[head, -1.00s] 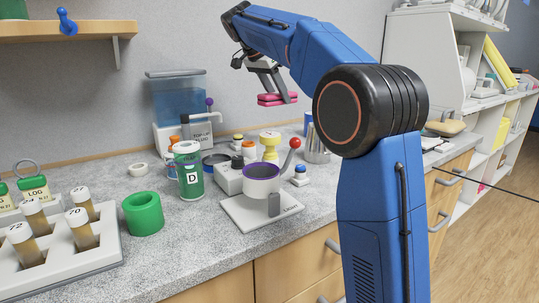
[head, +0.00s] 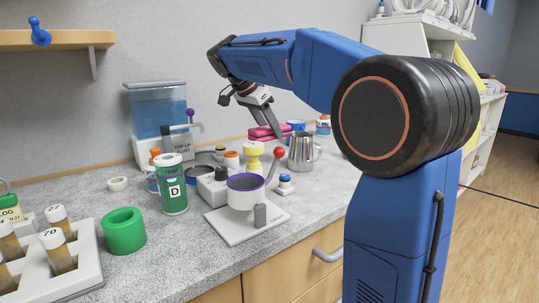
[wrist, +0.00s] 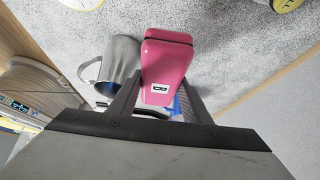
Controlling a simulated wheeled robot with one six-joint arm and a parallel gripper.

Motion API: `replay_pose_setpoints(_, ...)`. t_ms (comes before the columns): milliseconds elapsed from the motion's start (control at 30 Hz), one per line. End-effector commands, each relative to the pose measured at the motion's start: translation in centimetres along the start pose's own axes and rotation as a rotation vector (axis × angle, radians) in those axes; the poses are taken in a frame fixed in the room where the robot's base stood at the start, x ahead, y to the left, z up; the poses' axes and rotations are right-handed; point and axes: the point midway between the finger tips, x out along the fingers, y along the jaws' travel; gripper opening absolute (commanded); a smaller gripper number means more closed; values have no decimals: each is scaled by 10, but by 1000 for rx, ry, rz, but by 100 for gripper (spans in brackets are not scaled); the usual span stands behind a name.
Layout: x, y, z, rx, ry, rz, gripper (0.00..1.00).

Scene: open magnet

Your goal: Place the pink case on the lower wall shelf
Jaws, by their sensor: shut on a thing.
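My gripper (head: 274,130) is shut on the pink case (head: 267,132). In the head view the case is raised above the back of the counter, near a yellow spool-shaped object and a metal pitcher. In the wrist view the case (wrist: 170,62) sits between the two fingers of my gripper (wrist: 160,105), with a small white label marked B facing the camera. A wooden wall shelf (head: 70,40) shows at the upper left of the head view, well left of the case; I cannot tell whether it is the lower one.
A blue peg-like object (head: 39,33) is at the shelf's front. Below stand a blue-tinted dispenser (head: 158,110), a green canister (head: 172,190), a purple-rimmed cup (head: 245,195) and the metal pitcher (head: 303,152). A green ring (head: 124,232) and vial rack (head: 85,275) are at front left.

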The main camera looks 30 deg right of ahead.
Motion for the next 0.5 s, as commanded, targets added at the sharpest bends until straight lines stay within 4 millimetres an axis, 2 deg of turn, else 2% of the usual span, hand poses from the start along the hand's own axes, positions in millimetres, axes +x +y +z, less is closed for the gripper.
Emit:
replay_pose_setpoints(100, 19, 0, 12, -1, 0, 1, 19)
replay_pose_setpoints(200, 31, 0, 20, -1, 0, 0, 19)
replay_pose_setpoints(500, 47, 0, 30, -1, 0, 0, 19)
